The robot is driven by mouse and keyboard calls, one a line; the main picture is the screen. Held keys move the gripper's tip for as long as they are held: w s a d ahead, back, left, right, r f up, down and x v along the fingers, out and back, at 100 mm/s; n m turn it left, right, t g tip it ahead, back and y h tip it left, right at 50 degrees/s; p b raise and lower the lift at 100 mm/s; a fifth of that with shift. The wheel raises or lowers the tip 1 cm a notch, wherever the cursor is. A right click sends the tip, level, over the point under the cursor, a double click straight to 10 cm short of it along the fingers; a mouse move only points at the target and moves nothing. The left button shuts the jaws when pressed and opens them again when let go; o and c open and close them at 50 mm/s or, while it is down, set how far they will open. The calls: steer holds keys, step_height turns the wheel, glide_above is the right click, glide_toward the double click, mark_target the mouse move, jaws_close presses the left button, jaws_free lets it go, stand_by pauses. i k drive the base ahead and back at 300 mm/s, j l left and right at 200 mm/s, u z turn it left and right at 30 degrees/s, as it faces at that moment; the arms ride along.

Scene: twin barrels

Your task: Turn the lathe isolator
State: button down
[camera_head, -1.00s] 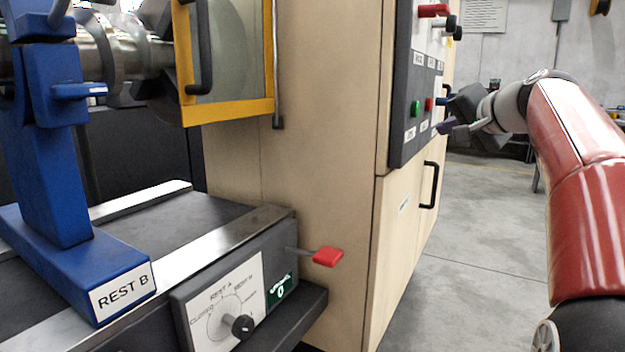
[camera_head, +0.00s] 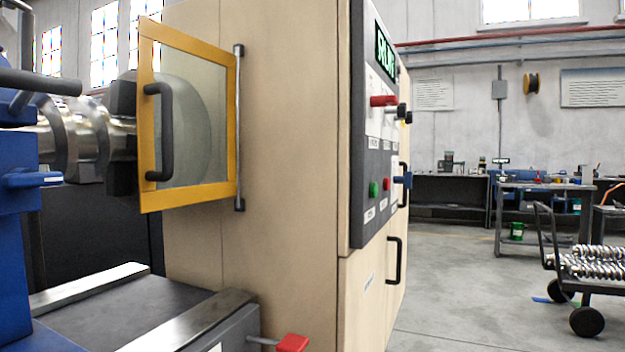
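The lathe's beige cabinet (camera_head: 290,130) carries a dark control panel (camera_head: 372,150) on its right-hand face, seen at a steep angle. A red handle (camera_head: 383,100) sticks out from the panel's upper part, with a black knob (camera_head: 403,112) beside it. The labels are too small to read, so I cannot tell which control is the isolator. My gripper is out of view.
A yellow-framed guard door (camera_head: 187,115) hangs at the left. A red-tipped lever (camera_head: 292,343) sticks out at the bottom. Open floor (camera_head: 450,290) lies right of the cabinet, with a cart (camera_head: 580,270) and workbenches (camera_head: 540,187) beyond.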

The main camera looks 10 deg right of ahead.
mark_target(377, 100)
steer(key=l+u, duration=0.2)
steer(key=l, duration=0.5)
steer(key=l+u, duration=0.25)
steer(key=l, duration=0.5)
steer(key=l+u, duration=0.2)
steer(key=l, duration=0.55)
steer(key=k+l+u, duration=0.2)
steer(key=l, duration=0.5)
steer(key=i, duration=0.05)
